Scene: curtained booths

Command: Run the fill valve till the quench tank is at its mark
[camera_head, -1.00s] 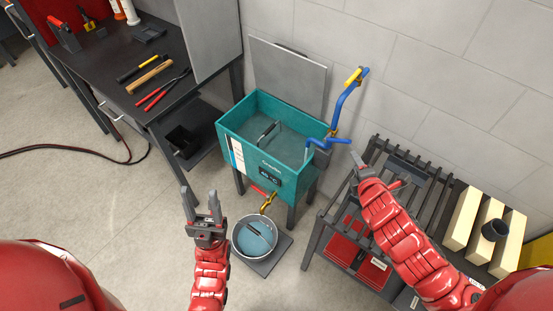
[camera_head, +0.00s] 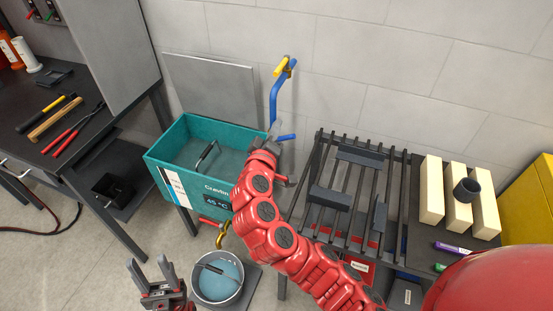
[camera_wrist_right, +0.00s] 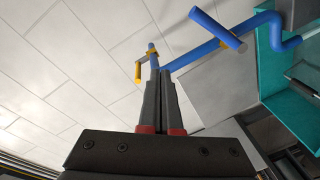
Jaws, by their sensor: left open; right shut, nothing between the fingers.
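The teal quench tank (camera_head: 193,194) holds grey-blue water with a dark handle-like bar in it; a display on its front reads 45 °C. Behind its right end rises a blue fill pipe (camera_head: 274,100) with a yellow-handled lever (camera_head: 281,67) at the top. In the right wrist view the yellow lever (camera_wrist_right: 139,70) and blue pipe (camera_wrist_right: 200,52) stand beyond my fingers. My right gripper (camera_head: 273,131) is shut and empty by the tank's right rim, below the lever; the arm hides part of the spout. My left gripper (camera_head: 151,272) is open and empty, low at front. The level mark is not readable.
A bucket of water (camera_head: 218,279) stands below the tank's red-handled drain tap (camera_head: 213,222). A slatted rack (camera_head: 347,180) and pale blocks (camera_head: 431,190) are at right. A tool bench (camera_head: 85,85) is at left. A grey panel (camera_head: 213,92) leans behind the tank.

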